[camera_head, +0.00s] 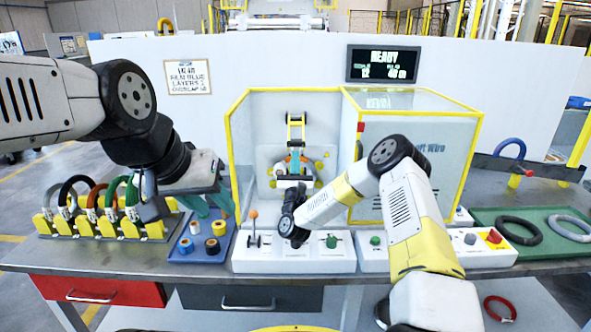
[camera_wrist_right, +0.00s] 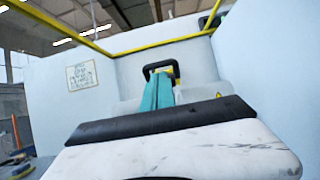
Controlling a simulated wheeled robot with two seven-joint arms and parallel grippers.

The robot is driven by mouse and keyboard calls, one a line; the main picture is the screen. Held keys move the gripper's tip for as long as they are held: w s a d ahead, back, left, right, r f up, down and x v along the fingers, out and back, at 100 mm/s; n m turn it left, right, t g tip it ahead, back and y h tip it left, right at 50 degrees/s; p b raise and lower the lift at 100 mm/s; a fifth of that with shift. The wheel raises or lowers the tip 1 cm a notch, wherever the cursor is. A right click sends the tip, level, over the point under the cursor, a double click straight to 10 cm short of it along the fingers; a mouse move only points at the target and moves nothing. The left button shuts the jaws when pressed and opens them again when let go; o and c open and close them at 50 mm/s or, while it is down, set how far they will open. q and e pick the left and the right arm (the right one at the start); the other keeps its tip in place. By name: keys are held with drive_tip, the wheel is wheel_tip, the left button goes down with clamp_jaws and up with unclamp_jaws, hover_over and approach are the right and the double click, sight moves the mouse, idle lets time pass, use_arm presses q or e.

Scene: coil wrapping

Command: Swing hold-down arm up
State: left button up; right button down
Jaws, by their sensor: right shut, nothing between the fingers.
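The hold-down arm (camera_head: 297,121), a yellow frame with a black bar on top, stands in the middle of the yellow-edged wrapping bay. Its black and yellow handle (camera_wrist_right: 173,68) shows in the right wrist view just beyond my fingertips. My right gripper (camera_head: 294,161) is inside the bay, below the top of the arm. Its teal fingers (camera_wrist_right: 157,92) are shut with nothing between them. They overlap the handle in view; I cannot tell whether they touch it. My left gripper (camera_head: 208,205) hangs over the blue tray, its teal fingers apart, holding nothing visible.
The blue tray (camera_head: 183,255) holds several tape rolls. Colored coils stand on a yellow rack (camera_head: 105,226) at left. A control panel with a lever (camera_head: 253,226) fronts the bay. A glass-topped cabinet (camera_head: 415,101) borders the bay at right. A green tray (camera_head: 484,217) holds coils.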

drive_tip(key=shift+x, duration=1.1)
